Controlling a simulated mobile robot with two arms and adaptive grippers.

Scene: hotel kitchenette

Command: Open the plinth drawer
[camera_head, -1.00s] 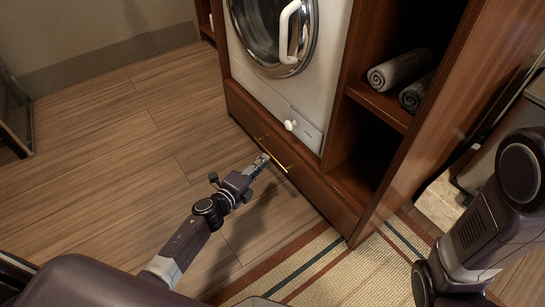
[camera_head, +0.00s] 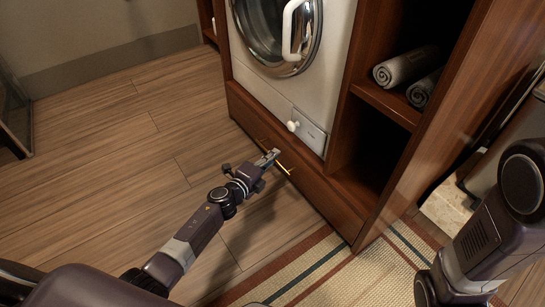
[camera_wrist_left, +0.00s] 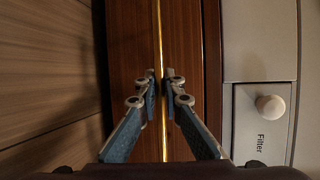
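The plinth drawer (camera_head: 318,194) is a long brown wooden front low under the washing machine, and it looks flush with the cabinet. Its thin gold bar handle (camera_head: 286,170) runs along the front; it also shows upright through the middle of the left wrist view (camera_wrist_left: 160,35). My left gripper (camera_head: 272,156) is at the handle, and in the left wrist view its fingertips (camera_wrist_left: 161,85) sit close on both sides of the bar, closed on it. My right arm is at the right edge; its gripper is not visible.
The washing machine (camera_head: 338,75) stands above the drawer, with a filter flap and white knob (camera_head: 292,126). Rolled towels (camera_head: 405,67) lie on the open shelf to the right. A striped rug (camera_head: 325,270) covers the floor in front; wooden floor (camera_head: 100,150) at left is clear.

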